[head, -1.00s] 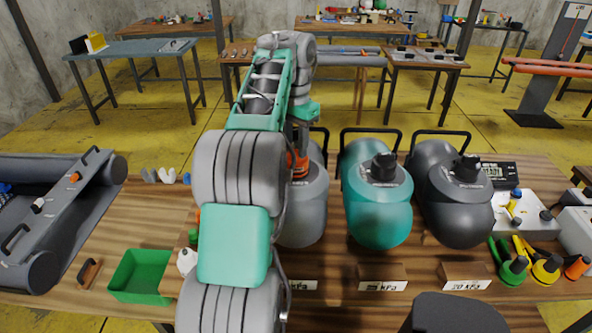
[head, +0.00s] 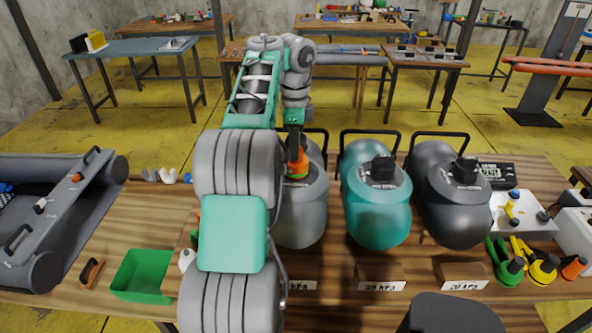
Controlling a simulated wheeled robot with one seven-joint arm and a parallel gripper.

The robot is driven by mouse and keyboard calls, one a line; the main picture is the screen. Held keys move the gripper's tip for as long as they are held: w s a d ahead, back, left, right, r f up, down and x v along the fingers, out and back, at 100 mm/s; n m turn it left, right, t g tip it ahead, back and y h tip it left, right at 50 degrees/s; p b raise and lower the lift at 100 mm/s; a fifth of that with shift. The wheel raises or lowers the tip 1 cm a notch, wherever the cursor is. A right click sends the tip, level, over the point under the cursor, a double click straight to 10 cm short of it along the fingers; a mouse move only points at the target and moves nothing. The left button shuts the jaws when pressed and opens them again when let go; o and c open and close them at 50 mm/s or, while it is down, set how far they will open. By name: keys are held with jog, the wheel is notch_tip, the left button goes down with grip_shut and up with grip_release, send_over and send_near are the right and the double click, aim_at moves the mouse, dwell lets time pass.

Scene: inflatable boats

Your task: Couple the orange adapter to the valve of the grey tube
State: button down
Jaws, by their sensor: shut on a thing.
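The orange adapter (head: 298,165) is in the jaws of my gripper (head: 296,148), which points down at the top of the light grey tube (head: 302,218). The adapter looks upright, with a thin greenish band at its lower edge. It is over the spot where the valve of this tube would be. The valve itself is hidden, and I cannot tell whether the adapter touches it or is seated. My arm covers the left part of this tube.
A teal tube (head: 376,215) and a dark grey tube (head: 447,208) with black valve tops stand to the right. Green, yellow and orange adapters (head: 545,268) lie at far right. A green bin (head: 140,275) and a grey boat (head: 40,235) are at left.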

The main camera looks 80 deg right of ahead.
jog(key=c, duration=0.9)
grip_release()
jog(key=shift+r, duration=0.1)
